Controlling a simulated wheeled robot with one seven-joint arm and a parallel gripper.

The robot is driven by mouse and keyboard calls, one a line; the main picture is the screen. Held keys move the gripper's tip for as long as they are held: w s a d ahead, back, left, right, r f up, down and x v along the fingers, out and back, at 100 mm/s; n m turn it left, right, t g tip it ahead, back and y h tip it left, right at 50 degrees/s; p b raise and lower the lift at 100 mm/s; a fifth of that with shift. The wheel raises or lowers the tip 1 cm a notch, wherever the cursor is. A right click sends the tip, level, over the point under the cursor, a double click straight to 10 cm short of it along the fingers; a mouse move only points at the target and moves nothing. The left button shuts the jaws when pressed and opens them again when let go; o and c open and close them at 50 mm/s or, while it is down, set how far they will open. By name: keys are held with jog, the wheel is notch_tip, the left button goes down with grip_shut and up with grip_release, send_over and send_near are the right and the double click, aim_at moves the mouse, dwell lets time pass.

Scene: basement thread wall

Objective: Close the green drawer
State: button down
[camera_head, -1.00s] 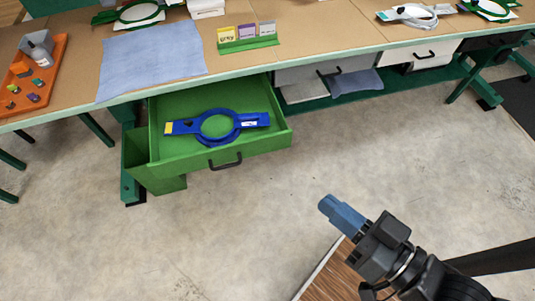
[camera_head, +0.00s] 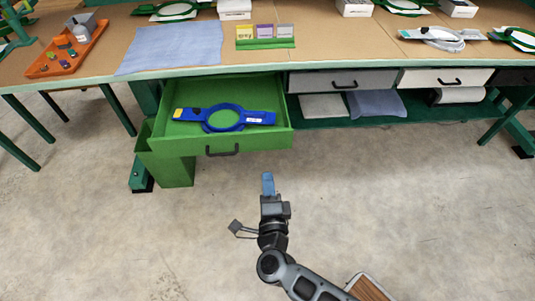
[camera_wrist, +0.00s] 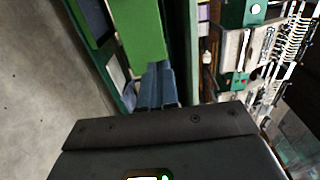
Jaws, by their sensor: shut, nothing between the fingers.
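The green drawer (camera_head: 268,140) stands pulled out from under the workbench, with a dark handle (camera_head: 222,151) on its front. A blue ring-shaped frame (camera_head: 223,118) with a yellow label at its left end lies inside it. My gripper (camera_head: 267,180) is shut and empty, with blue fingers pointing toward the bench. It is in front of the drawer, to the right of the handle, and appears apart from it. In the wrist view, my gripper's fingers (camera_wrist: 158,75) are together, and a green surface (camera_wrist: 142,30), probably the drawer, lies beyond them.
The workbench top (camera_head: 345,40) carries a blue cloth (camera_head: 172,46), an orange tray (camera_head: 68,50) and a green card holder (camera_head: 265,43). A grey drawer (camera_head: 345,79) and a white drawer (camera_head: 443,77) to the right are shut. The floor in front (camera_head: 400,190) is clear.

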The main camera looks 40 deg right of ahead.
aim_at(263, 134)
jog(key=x, duration=1.4)
jog(key=b+x, duration=0.8)
jog(key=x, duration=0.5)
jog(key=b+x, duration=0.8)
jog(key=x, duration=0.6)
jog(key=shift+f, duration=0.25)
jog(key=shift+w+d+b, duration=0.35)
jog(key=shift+w+d, duration=0.05)
jog(key=shift+w, duration=0.1)
jog(key=shift+w+r, duration=0.15)
jog(key=shift+r, duration=0.25)
jog(key=shift+d+r, duration=0.1)
